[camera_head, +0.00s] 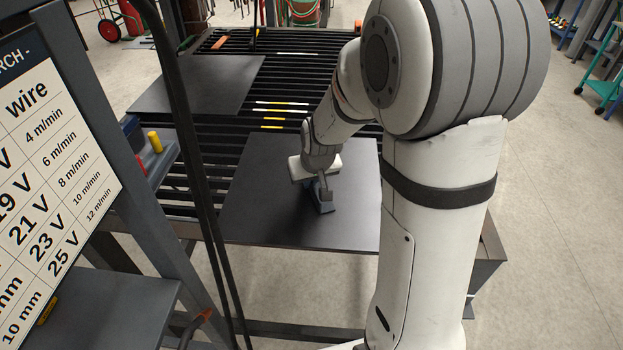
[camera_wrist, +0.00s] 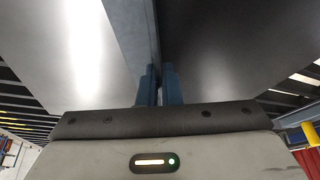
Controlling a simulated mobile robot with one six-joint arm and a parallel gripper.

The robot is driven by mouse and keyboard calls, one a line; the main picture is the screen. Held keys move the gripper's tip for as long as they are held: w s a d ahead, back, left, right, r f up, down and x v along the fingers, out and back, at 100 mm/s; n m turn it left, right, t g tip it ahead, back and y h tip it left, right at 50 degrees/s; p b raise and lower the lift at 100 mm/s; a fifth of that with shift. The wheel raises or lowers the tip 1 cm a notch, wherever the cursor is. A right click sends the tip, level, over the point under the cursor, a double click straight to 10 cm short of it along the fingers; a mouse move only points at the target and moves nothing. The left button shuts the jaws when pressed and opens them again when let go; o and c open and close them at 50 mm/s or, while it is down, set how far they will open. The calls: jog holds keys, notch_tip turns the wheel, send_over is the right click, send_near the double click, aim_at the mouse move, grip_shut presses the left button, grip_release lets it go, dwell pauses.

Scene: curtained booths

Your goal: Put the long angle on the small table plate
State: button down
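My gripper (camera_head: 324,205) is low over a dark plate (camera_head: 270,175) lying on the slatted table. In the wrist view, its two blue fingers (camera_wrist: 159,88) stand close together around a narrow grey-blue metal strip (camera_wrist: 138,25), which looks like the long angle. The strip runs from between the fingers to the top edge. The plate shows as a bright sheen (camera_wrist: 70,55) to its left and a dark surface to its right. In the head view the angle is mostly hidden by my gripper. I cannot tell whether it touches the plate.
A second dark plate (camera_head: 195,85) lies farther back on the slatted table (camera_head: 300,48). A sign board (camera_head: 50,150) on a grey post and dark hanging cables stand at left. A yellow cylinder (camera_head: 155,141) is near the table's left edge. Open floor lies at right.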

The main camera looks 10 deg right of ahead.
jog(key=shift+r, duration=0.1)
jog(key=c, duration=2)
grip_release()
jog(key=shift+f, duration=0.2)
jog(key=shift+c, duration=0.2)
jog(key=o, duration=0.4)
jog(key=shift+r, duration=0.1)
jog(key=shift+r, duration=0.2)
jog(key=v, duration=1.2)
jog(key=shift+m+g, duration=0.4)
jog(key=shift+g, duration=0.5)
jog(key=s, duration=1.1)
jog(key=s+d+f, duration=0.1)
jog(key=s, duration=0.5)
jog(key=shift+s+d, duration=0.1)
